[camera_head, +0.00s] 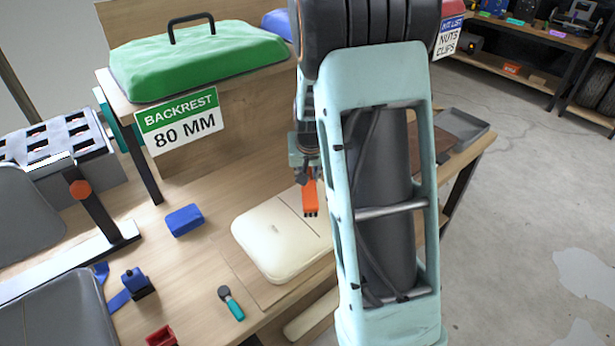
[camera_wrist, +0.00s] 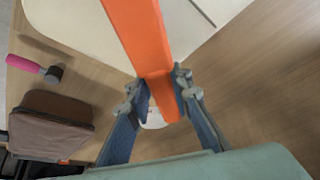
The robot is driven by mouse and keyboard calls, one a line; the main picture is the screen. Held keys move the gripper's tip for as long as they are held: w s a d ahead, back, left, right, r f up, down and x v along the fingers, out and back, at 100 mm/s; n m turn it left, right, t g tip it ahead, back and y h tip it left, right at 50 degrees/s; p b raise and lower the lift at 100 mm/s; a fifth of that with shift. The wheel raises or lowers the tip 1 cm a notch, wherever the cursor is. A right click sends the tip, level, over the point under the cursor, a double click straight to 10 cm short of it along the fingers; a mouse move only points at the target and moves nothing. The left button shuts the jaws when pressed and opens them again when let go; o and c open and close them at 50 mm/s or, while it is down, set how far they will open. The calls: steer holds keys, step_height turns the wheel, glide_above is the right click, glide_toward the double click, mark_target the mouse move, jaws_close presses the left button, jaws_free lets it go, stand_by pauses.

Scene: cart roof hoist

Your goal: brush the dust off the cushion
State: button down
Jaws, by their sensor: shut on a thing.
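The cream cushion (camera_head: 268,246) lies flat on a thin board on the workbench, with a dark line across its right part. A small greyish mark shows on its top; I cannot tell whether it is dust. My gripper (camera_head: 307,176) is over the cushion's far right part, shut on an orange brush (camera_head: 310,194) with dark tips pointing down. I cannot tell whether the tips touch the cushion. In the wrist view, the orange brush (camera_wrist: 145,40) stands between the two fingers, and the cushion (camera_wrist: 80,28) shows at the top left. My arm hides the cushion's right edge.
A blue block (camera_head: 184,220) and a teal-handled tool (camera_head: 231,303) lie left of the cushion. A green backrest (camera_head: 195,60) sits on a raised shelf behind. A grey tray (camera_head: 462,127) is at the right end. A pink-handled tool (camera_wrist: 27,65) shows in the wrist view.

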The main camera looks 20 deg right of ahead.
steer(key=shift+r+p, duration=2.35)
steer(key=shift+r, duration=1.6)
steer(key=shift+f, duration=0.1)
steer(key=s+a+f+n+y+p, duration=0.1)
steer(key=s+a+n+p, duration=0.2)
steer(key=s+a, duration=0.7)
steer(key=shift+a+p, duration=0.3)
steer(key=shift+a, duration=0.35)
steer(key=shift+f, duration=0.1)
